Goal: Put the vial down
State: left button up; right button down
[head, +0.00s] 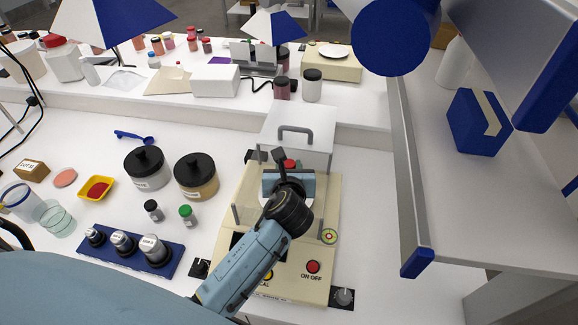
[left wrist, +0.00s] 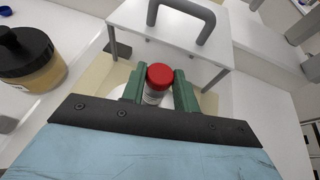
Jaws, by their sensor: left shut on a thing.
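A small clear vial with a red cap (left wrist: 159,77) stands roughly upright between the green fingers of my left gripper (left wrist: 158,90). In the head view the red cap (head: 289,164) shows just beyond my left gripper (head: 287,177), which is shut on the vial. The gripper is over the cream balance (head: 318,262), at the front of its white, handled cover (head: 297,128). Part of a white round surface (left wrist: 119,101) shows below and left of the vial in the wrist view. The vial's base is hidden, so I cannot tell whether it touches anything. My right gripper is not in view.
Left of the balance stand two black-lidded jars (head: 148,168) (head: 196,177), a green-capped vial (head: 187,215), a black-capped vial (head: 153,210) and a blue block of weights (head: 130,262). A yellow tray (head: 83,190) holds red powder.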

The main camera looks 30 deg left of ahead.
pick_arm(q)
jog(key=o, duration=0.9)
jog(key=shift+o, duration=0.4)
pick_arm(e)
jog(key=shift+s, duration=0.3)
pick_arm(q)
jog(key=shift+r, duration=0.1)
jog(key=v, duration=1.2)
jog(key=shift+s, duration=0.15)
